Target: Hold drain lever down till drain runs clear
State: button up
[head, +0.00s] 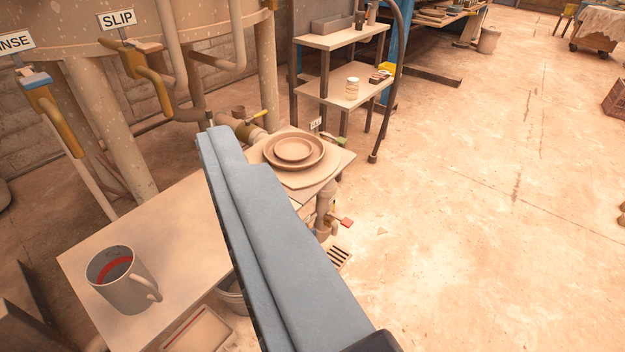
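My gripper (222,135) reaches from the bottom centre up and left as a long blue-grey shape. Its fingers overlap in this view, so any gap between them cannot be made out. No lever is seen between its fingers. No lever is legibly marked as the drain. A small red-handled valve (345,222) sits on a pipe right of my gripper, above a slotted floor grate (340,257). A yellow-handled valve (256,116) is on the pipe beyond the gripper tip. No running liquid is visible. My gripper hides part of the pipework.
Yellow levers hang under the SLIP sign (117,19) and the partly cut RINSE sign (15,41). A grey mug (122,281) with a red band inside stands on a bench (180,218) at left. Stacked round dishes (293,150) lie ahead. Open floor (480,230) is at right.

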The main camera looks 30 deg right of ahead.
aim_at(346, 221)
jog(key=z, duration=0.95)
